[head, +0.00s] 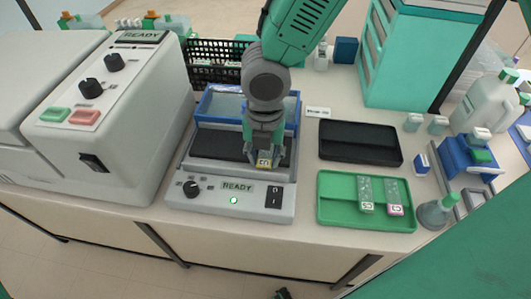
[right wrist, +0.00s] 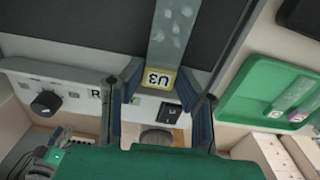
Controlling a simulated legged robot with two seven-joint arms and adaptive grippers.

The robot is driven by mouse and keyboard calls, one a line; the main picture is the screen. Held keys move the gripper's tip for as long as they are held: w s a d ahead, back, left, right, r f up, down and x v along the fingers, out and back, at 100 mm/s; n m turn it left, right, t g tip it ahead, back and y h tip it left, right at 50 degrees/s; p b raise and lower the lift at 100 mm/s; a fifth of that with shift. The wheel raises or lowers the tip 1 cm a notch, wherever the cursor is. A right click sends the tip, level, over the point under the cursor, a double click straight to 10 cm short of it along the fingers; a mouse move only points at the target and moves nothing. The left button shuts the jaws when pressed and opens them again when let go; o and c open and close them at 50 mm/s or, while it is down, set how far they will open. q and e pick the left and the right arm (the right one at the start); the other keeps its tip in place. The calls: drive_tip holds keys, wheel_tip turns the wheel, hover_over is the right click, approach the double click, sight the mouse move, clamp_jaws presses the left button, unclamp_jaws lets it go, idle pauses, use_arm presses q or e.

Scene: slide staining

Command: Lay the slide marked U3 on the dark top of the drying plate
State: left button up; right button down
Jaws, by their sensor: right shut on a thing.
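My right gripper (head: 263,155) is shut on the slide marked U3 (head: 264,162), gripping it at its yellow label end. In the right wrist view the slide (right wrist: 172,35) shows its U3 label between the fingers (right wrist: 160,82), and its clear glass reaches out over the dark top. The drying plate (head: 232,188) is a pale unit with a dark top (head: 213,147), a knob and a READY display. The slide is over the dark top near its front edge; whether it touches the surface I cannot tell.
A green tray (head: 335,208) at right holds two slides (head: 365,194) (head: 393,196). A dark empty tray (head: 360,143) lies behind it. A blue-framed tub (head: 215,102) stands behind the dark top. A large white machine (head: 105,130) stands close at left.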

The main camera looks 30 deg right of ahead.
drive_tip(key=shift+a, duration=0.35)
use_arm(q)
drive_tip(key=shift+a+f, duration=0.1)
drive_tip(key=shift+a, duration=0.25)
use_arm(e)
drive_tip(key=shift+d, duration=0.15)
drive_tip(key=shift+d+f, duration=0.15)
drive_tip(key=shift+d, duration=0.05)
drive_tip(key=c, duration=1.1)
unclamp_jaws()
drive_tip(key=shift+d, duration=0.1)
use_arm(q)
drive_tip(key=shift+d, duration=0.35)
